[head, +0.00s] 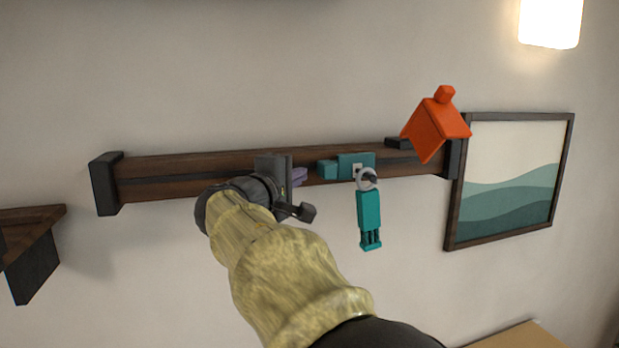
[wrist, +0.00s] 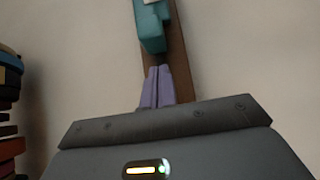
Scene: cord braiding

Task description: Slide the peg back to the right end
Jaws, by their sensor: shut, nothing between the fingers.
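The peg is a teal block (head: 352,164) on the dark wooden rail (head: 215,170), right of the rail's middle. A ring hangs from it with a teal tag (head: 370,212) below. In the wrist view the teal block (wrist: 152,32) is at the top. My gripper (head: 302,175) is just left of the peg, its purple fingers shut with nothing between them. The fingers (wrist: 158,70) point toward the peg's left end in the wrist view, with a small gap apparent. My gripper body hides part of the rail.
Dark end blocks cap the rail at left (head: 105,184) and right (head: 454,158). An orange house-shaped piece (head: 436,128) sits at the right end, above the rail. A framed picture (head: 510,180) hangs right of it. A wooden shelf (head: 30,220) is at far left. The rail between peg and right end looks clear.

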